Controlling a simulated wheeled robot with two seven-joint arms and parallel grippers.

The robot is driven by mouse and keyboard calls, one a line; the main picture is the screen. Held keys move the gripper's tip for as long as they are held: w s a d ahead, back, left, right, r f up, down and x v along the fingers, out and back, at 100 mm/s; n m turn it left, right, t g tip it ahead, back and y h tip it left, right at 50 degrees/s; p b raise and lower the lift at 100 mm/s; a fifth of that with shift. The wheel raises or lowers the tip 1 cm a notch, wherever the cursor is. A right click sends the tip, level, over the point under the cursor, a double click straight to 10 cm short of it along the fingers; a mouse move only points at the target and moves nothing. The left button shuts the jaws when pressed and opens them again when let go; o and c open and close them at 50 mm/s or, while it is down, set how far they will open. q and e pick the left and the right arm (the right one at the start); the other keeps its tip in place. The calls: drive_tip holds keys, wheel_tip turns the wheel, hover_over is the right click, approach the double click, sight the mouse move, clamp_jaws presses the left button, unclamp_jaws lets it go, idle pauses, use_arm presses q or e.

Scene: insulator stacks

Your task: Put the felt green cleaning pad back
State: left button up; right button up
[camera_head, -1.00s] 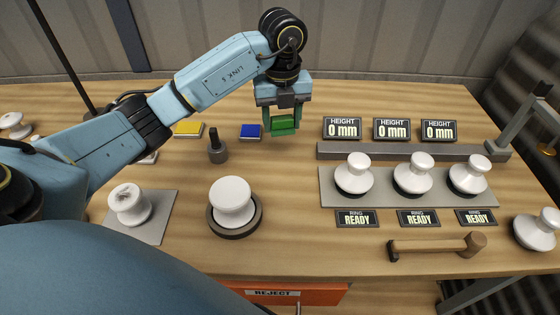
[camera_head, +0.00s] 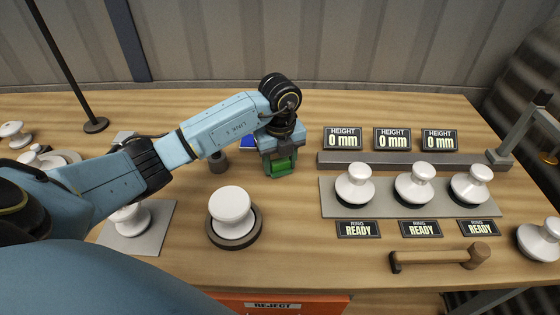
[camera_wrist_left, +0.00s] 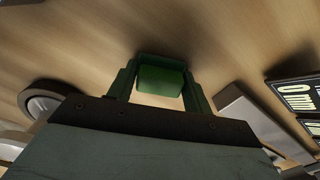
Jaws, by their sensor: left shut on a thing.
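My left gripper (camera_head: 280,168) is shut on the green cleaning pad (camera_head: 282,166) near the middle of the table. In the left wrist view, the pad (camera_wrist_left: 161,80) sits between the two green fingers of the left gripper (camera_wrist_left: 160,85). The wood table surface shows beyond it; I cannot tell whether the pad touches the table. A blue pad (camera_head: 247,142) lies just behind and left of the gripper, partly hidden by my arm. My right gripper is not in view.
A white insulator (camera_head: 231,206) stands on a dark round base in front of the gripper. To the right, three insulators stand on a grey plate (camera_head: 330,198), with height displays (camera_head: 392,138) behind and ring displays in front. A mallet (camera_head: 438,257) lies front right.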

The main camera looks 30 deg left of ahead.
sight(280, 160)
use_arm(q)
drive_tip(key=o, duration=0.9)
drive_tip(key=shift+f, duration=0.1)
drive_tip(key=shift+o, duration=0.2)
wheel_tip(280, 160, up, 12)
drive_tip(key=shift+r+p, duration=0.2)
drive_tip(key=shift+p, duration=0.2)
